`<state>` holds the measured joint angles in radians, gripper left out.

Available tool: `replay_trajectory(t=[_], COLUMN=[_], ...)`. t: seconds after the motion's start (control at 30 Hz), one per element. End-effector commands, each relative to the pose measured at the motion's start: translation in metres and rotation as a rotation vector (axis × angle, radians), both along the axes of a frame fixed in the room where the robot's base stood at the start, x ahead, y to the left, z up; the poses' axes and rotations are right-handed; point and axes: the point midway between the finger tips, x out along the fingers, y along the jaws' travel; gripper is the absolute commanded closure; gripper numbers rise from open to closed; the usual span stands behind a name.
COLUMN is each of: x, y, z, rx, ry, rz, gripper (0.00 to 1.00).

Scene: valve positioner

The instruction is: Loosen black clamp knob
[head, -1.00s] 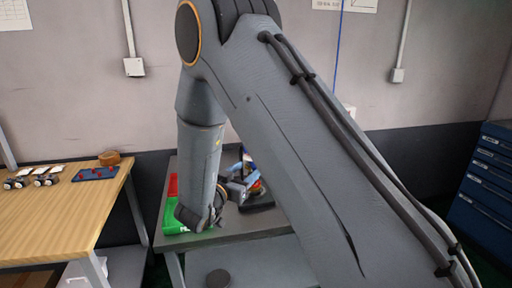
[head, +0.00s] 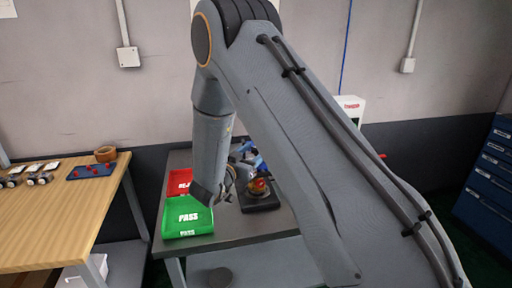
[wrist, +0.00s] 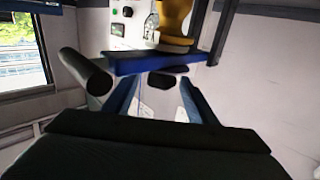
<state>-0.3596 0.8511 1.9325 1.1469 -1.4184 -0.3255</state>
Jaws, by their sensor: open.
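In the wrist view, my gripper (wrist: 159,84) is open, with its two blue fingers apart and nothing between them. A small dark rounded piece (wrist: 168,80) shows just beyond the fingertips, under a blue plate (wrist: 155,62); it may be the black clamp knob. A thick grey cylinder with a black end (wrist: 98,80) stands left of the fingers; I cannot tell which part it is. A yellow part (wrist: 173,20) sits above the blue plate. In the head view, my gripper (head: 232,183) is beside the valve device on its black base (head: 262,203), partly hidden by my arm.
A green PASS bin (head: 187,217) and a red bin (head: 179,182) stand left of the device on the grey table (head: 240,232). A wooden bench (head: 60,220) with small parts is further left. Blue drawers (head: 485,185) stand at the right.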

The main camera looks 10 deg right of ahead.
Motion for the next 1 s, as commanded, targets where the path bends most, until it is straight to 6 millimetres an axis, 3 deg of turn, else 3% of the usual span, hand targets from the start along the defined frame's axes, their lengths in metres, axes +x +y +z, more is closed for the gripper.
replay_trajectory(t=[0.2, 0.47, 0.73, 1.0], x=[0.0125, 0.0139, 0.0136, 0.0134], y=[-0.0105, -0.0098, -0.0092, -0.0092], z=[0.0001, -0.0003, -0.0001, 0.0003], rx=[0.001, 0.001, 0.001, 0.000], ry=[0.001, 0.000, -0.001, 0.000], rz=[0.002, 0.005, 0.006, 0.033], gripper=[0.48, 0.48, 0.89, 0.89])
